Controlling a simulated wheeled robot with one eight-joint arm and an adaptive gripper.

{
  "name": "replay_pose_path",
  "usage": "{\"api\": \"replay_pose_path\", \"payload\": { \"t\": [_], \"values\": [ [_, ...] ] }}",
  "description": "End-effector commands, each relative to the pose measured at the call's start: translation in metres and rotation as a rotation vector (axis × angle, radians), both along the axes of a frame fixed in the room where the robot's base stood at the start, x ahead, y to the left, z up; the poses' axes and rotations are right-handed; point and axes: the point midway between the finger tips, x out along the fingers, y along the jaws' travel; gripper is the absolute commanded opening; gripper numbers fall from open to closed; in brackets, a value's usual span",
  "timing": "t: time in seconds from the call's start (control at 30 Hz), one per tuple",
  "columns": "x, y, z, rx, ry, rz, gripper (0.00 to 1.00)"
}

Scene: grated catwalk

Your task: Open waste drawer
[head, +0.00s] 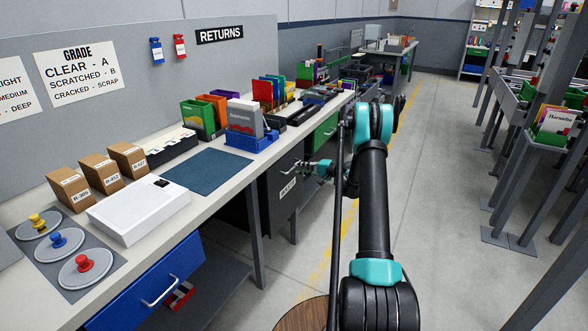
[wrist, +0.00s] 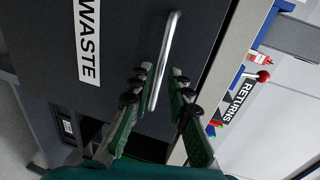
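The waste drawer (head: 283,178) is a dark grey front under the workbench, left of my arm in the head view. Its white WASTE label (wrist: 88,40) and dark front (wrist: 125,45) fill much of the wrist view. A silver bar handle (wrist: 164,58) runs along the front. My gripper (wrist: 162,72) is open, with its green-padded fingers on either side of the handle's lower part. A clear gap shows between the fingers; I cannot tell whether either touches the bar. In the head view, my gripper (head: 310,168) is at the drawer front, and the handle is hard to make out.
A blue drawer (head: 150,290) is nearer along the workbench (head: 225,190), and a green drawer (head: 322,133) lies beyond. Boxes, bins and a blue mat (head: 207,171) sit on top. The floor aisle to the right is clear up to the grey racks (head: 525,150).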

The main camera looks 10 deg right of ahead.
Motion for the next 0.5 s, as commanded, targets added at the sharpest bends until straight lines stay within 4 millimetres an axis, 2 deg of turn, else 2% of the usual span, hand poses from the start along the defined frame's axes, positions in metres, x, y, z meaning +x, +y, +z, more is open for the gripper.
{"api": "replay_pose_path", "payload": {
  "t": [0.2, 0.5],
  "values": [
    [0.017, 0.023, -0.006, 0.000, -0.001, 0.001, 0.18],
    [0.022, 0.030, -0.008, 0.000, 0.000, 0.000, 0.18]
  ]
}}
